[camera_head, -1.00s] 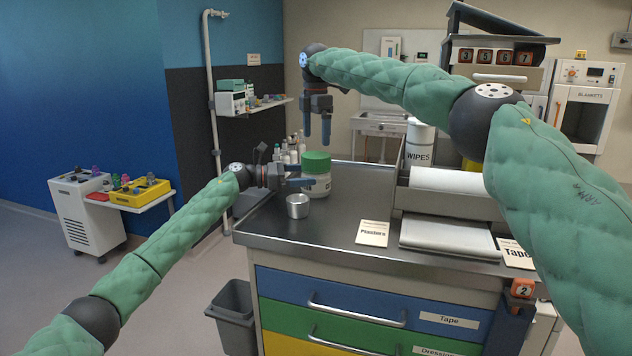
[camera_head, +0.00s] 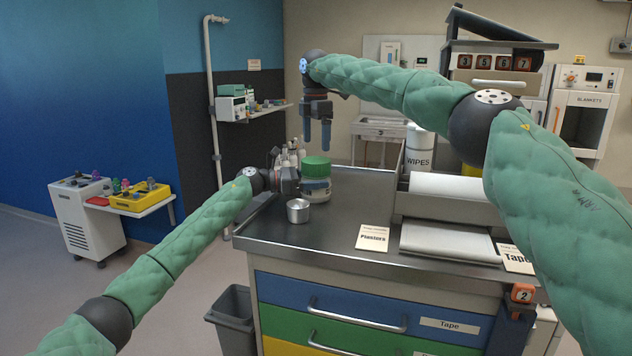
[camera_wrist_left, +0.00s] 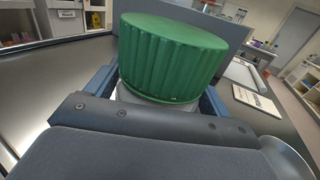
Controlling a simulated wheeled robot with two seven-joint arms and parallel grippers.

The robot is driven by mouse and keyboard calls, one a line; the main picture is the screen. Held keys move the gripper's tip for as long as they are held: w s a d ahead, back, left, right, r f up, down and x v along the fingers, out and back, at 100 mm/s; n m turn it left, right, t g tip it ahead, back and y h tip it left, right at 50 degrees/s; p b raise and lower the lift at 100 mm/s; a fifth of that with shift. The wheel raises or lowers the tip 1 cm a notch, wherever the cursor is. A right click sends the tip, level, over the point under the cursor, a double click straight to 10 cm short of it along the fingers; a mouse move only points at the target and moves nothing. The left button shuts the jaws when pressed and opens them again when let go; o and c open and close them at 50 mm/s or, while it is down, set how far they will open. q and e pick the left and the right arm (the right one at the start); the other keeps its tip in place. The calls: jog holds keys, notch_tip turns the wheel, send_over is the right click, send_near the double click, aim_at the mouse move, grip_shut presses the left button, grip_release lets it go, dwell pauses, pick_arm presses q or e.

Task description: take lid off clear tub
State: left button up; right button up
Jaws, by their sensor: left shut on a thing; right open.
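The clear tub (camera_head: 316,195) stands upright on the steel cart top, near its left back part. Its ribbed green lid (camera_head: 316,167) sits on top; the lid also shows large in the left wrist view (camera_wrist_left: 172,58). My left gripper (camera_head: 312,184) is shut on the tub's body just below the lid, with a blue finger on each side in the left wrist view. My right gripper (camera_head: 317,134) is open and empty, pointing down above the lid, with a gap between fingertips and lid.
A small metal cup (camera_head: 298,211) stands right in front of the tub. Several bottles (camera_head: 291,157) stand behind my left gripper. A Plasters card (camera_head: 372,238), a paper roll (camera_head: 452,188) and a wipes canister (camera_head: 418,150) are to the right. The steel top (camera_head: 335,222) between is clear.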

aim_at(316, 159)
jog(key=shift+a+f, duration=0.35)
jog(key=shift+f, duration=0.55)
jog(key=shift+a+y, duration=0.3)
jog(key=shift+y, duration=0.1)
jog(key=shift+r, duration=0.15)
jog(key=shift+d+r, duration=0.3)
jog(key=shift+r, duration=0.5)
jog(key=shift+d+h, duration=0.25)
jog(key=shift+h, duration=0.05)
jog(key=shift+d+f, duration=0.1)
jog(key=shift+f, duration=3.95)
